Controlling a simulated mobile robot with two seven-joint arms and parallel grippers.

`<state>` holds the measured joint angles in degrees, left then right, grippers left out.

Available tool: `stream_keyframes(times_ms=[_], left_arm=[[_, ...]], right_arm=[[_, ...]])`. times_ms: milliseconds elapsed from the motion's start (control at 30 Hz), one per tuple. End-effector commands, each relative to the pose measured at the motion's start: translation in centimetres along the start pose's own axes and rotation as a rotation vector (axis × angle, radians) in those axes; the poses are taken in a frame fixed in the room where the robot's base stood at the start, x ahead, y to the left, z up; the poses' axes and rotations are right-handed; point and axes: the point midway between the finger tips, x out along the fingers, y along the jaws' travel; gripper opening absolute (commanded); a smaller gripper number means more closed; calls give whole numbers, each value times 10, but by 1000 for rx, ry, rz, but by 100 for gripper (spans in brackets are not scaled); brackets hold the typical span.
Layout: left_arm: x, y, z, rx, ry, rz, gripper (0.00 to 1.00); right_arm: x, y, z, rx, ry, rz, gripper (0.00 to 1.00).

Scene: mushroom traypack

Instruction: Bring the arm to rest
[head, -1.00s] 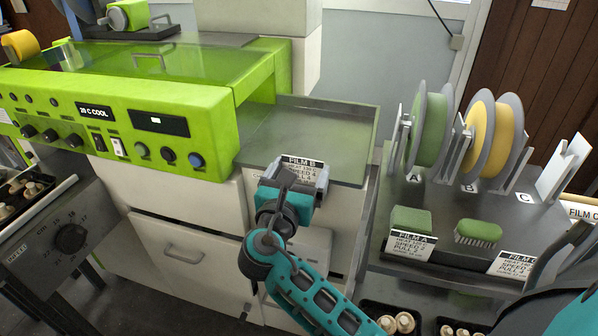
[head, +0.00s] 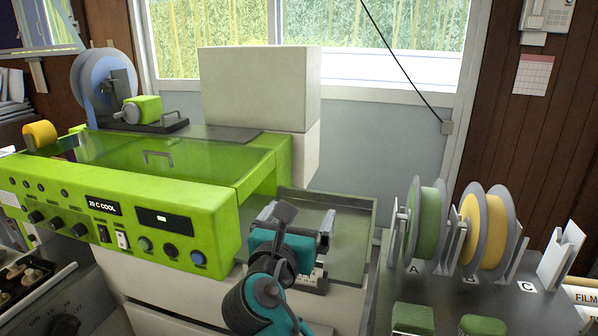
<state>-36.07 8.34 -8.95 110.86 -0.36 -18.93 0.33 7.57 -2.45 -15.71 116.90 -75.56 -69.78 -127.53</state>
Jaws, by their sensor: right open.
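My right gripper (head: 288,238) shows in the head view at the lower middle, in front of and over the metal outfeed tray (head: 352,232). Its teal and grey body hides part of the tray and most of the film card there. The jaws point away from me and are open; I see nothing held between them. My right arm comes up from the bottom edge. My left gripper does not show.
A green wrapping machine (head: 150,238) stands left of the gripper. On the right, a dark bench holds a green film roll (head: 428,225), a yellow film roll (head: 488,228) and an empty slot marked C. Green brushes (head: 413,318) lie at its front.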

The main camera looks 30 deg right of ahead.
Motion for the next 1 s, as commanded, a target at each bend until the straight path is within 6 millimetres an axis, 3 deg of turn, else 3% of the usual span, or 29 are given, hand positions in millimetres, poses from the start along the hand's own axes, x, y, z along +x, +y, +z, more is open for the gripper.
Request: stream_keyframes(times_ms=[33, 100, 300, 633, 767, 867, 1000], left_arm=[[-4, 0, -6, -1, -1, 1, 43], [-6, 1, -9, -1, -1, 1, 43], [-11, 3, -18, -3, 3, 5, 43], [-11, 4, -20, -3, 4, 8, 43], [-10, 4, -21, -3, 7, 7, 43], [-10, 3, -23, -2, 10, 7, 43], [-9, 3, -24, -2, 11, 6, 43]], right_arm=[[0, 0, 17, 6, 0, 0, 100], [0, 0, 32, 7, 0, -1, 100], [0, 0, 62, 4, 1, 0, 100], [0, 0, 71, 2, 3, 0, 100], [-1, -3, 57, 68, 43, 12, 100], [-4, -9, 29, 220, 132, 29, 100], [-17, -22, -27, 539, 332, 16, 100]])
